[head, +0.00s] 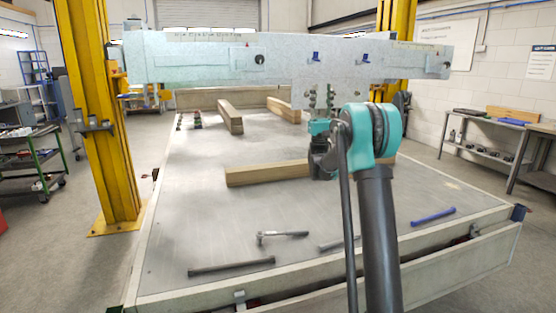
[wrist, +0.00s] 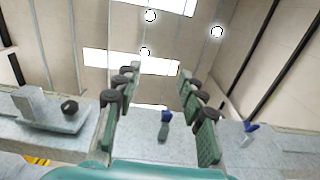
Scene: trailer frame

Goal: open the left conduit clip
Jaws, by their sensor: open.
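The left conduit clip (head: 315,56) is a small blue piece on the face of the pale grey metal frame beam (head: 200,58). A second blue clip (head: 365,57) sits to its right on the same beam. My gripper (head: 321,95) points upward just below the beam and under the left clip. In the wrist view my gripper (wrist: 158,80) is open and empty. The left clip (wrist: 166,117) shows between its two fingers, apart from both. The right clip (wrist: 250,128) shows outside the right finger. Whether the left clip's latch is open cannot be told.
A dark round knob (head: 259,60) sits on the beam left of the clips. Yellow posts stand at both sides. Below, the trailer deck (head: 200,220) carries wooden beams (head: 265,173), a ratchet (head: 282,234) and bars. The air around the gripper below the beam is clear.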

